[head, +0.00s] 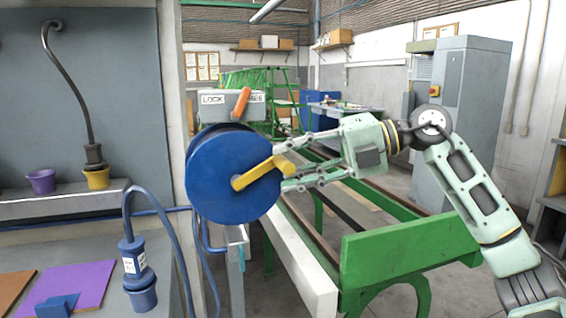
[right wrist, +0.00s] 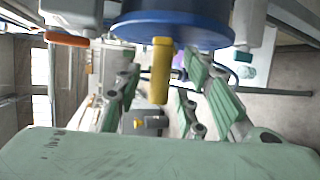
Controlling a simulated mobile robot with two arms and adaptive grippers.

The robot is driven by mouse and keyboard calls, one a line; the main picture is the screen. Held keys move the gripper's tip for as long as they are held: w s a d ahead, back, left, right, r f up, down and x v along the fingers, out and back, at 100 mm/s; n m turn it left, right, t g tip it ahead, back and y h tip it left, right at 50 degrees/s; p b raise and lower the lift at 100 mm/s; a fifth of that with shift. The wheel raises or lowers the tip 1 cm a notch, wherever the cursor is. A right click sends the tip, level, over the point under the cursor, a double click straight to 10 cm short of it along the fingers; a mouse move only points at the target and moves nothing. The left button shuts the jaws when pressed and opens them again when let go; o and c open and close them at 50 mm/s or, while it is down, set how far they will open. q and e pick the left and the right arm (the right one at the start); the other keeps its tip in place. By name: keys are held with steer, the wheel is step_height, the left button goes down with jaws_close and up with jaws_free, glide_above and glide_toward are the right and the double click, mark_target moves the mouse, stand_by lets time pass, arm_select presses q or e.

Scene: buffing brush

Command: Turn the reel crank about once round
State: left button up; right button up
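The blue reel (head: 222,178) stands on a post at the middle left of the head view. Its yellow crank (head: 256,174) runs from the hub up and right, with its outer end near my right gripper. My right gripper (head: 281,166) comes in from the right with its fingers spread, one above and one below the crank's outer end. In the right wrist view the yellow crank (right wrist: 160,70) shows between the open fingers, under the blue reel (right wrist: 170,28). I cannot tell whether a finger touches it. My left gripper is not in view.
A grey box marked LOCK with an orange lever (head: 240,104) sits just above the reel. A green frame (head: 400,252) stands below my right arm. A grey cabinet (head: 468,110) stands behind.

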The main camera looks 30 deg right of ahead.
steer(key=shift+x, duration=1)
steer(key=shift+c, duration=0.3)
jaws_close()
steer(key=shift+d, duration=0.1)
